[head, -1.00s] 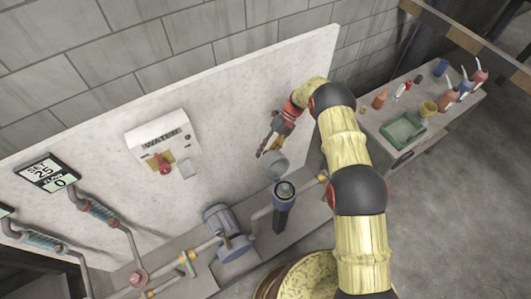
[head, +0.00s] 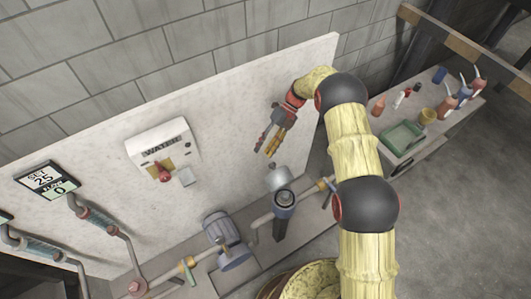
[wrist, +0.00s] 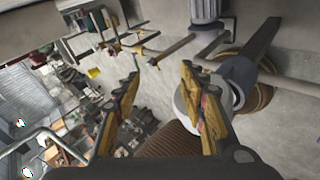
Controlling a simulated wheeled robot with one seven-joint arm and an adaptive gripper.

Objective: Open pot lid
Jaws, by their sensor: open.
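A dark blue upright pot-like canister (head: 284,202) stands on the pipe ledge in the head view. A pale grey rounded cap (head: 278,178), which looks like the lid, sits just behind its top; I cannot tell whether they touch. My gripper (head: 266,145) is above and slightly left of the cap, pointing down, with visible space between them. In the wrist view its yellow fingers (wrist: 158,80) are spread with nothing between them. There, a pale round piece (wrist: 192,100) shows partly behind the right finger, beside a dark cylinder (wrist: 238,72).
A white wall panel (head: 120,120) with a red-knobbed water box (head: 162,158) stands behind. A blue motor (head: 222,232) and pipes lie left of the canister. A side table (head: 440,125) with a green tray (head: 402,138) and several bottles stands at the right.

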